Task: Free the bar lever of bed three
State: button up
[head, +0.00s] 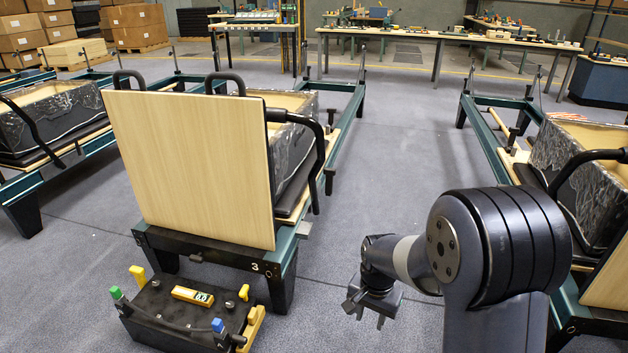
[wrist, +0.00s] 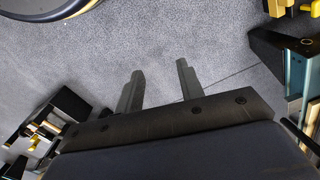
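Bed three (head: 270,262) is the green-framed reformer at centre left, with a "3" on its dark end beam. A pale wooden board (head: 190,170) stands upright at its near end. A black curved bar (head: 318,150) runs down its right side. A small grey piece (head: 305,229) juts from the frame's right near corner; I cannot tell if it is the bar lever. My gripper (head: 368,308) hangs to the right of the bed's near end, apart from it. In the wrist view its two fingers (wrist: 160,72) are spread with only grey floor between them.
A black box (head: 180,312) with yellow, green and blue fittings sits on the floor before bed three. Another reformer (head: 590,290) stands at the right, and one (head: 25,190) at the left. Clear floor (head: 395,150) lies between the centre and right beds.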

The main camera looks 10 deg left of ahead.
aim_at(330, 173)
jog(key=i+u, duration=0.2)
jog(key=i, duration=2.25)
jog(key=i+l+u, duration=0.1)
jog(key=i+u, duration=0.25)
jog(key=i, duration=0.15)
